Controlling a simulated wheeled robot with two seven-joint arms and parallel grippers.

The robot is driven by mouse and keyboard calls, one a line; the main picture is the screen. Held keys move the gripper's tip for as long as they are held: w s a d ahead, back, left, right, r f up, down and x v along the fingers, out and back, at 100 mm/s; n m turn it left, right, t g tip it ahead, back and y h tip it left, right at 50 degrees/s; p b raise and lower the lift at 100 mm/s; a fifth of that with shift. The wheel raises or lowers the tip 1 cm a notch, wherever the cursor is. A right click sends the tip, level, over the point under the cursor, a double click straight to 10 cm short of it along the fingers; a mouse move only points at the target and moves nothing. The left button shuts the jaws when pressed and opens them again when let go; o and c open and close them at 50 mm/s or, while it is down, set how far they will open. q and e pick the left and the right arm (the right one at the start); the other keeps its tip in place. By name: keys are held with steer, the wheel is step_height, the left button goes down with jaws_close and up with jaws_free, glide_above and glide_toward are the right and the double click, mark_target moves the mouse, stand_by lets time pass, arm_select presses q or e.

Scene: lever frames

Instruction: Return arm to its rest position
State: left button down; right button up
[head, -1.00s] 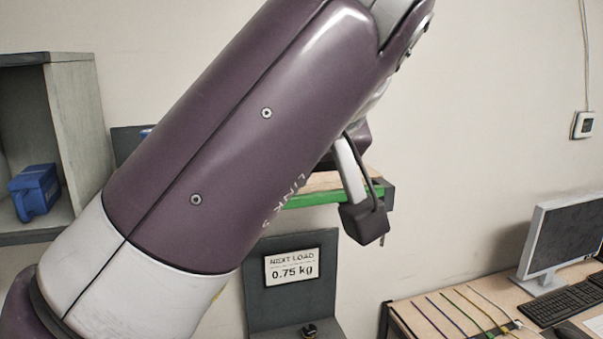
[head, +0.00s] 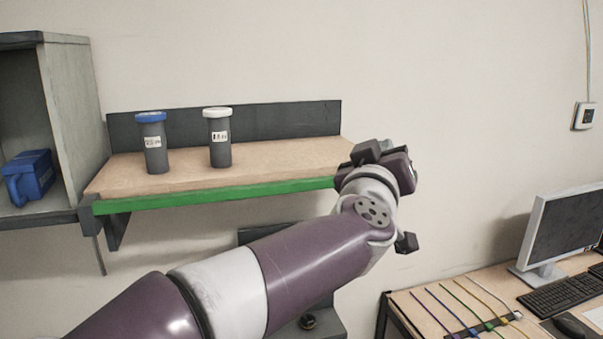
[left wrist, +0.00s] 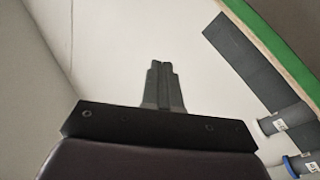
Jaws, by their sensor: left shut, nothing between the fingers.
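My left arm comes in from the lower left in the head view and reaches to the middle right. My left gripper (head: 364,152) is at the arm's far end, by the right end of the shelf. In the left wrist view its two fingers (left wrist: 164,68) lie together, shut, with nothing between them. The gripper is apart from the two canisters on the shelf. My right gripper is in neither view.
A shelf with a green front edge (head: 220,196) holds a blue-lidded canister (head: 154,148) and a white-lidded canister (head: 220,142). A grey cabinet (head: 75,130) with a blue container (head: 30,178) stands left. A desk with a monitor (head: 567,236) stands right.

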arm_select(q)
steer(key=s+a+f+m+g+y+b, duration=0.1)
steer(key=s+a+f+g, duration=0.15)
steer(key=f, duration=0.85)
steer(key=s+a+f+m+g+b, duration=0.1)
steer(key=a+f+g, duration=0.3)
steer(key=f, duration=0.8)
steer(key=s+a+f+m+g+y+b, duration=0.1)
steer(key=s+a+f+g, duration=0.2)
steer(key=f, duration=0.8)
steer(key=s+a+f+n+g+y+b, duration=0.1)
steer(key=s+a+f+g+y+b, duration=0.1)
steer(key=s+a+f, duration=0.5)
steer(key=s+a+f+n+g+y+b, duration=0.1)
steer(key=s+a+f+g, duration=0.4)
steer(key=a+f, duration=0.7)
steer(key=shift+s+a+f+y+b, duration=0.35)
steer(key=shift+s+a+y+b, duration=0.55)
steer(key=shift+s+a, duration=0.35)
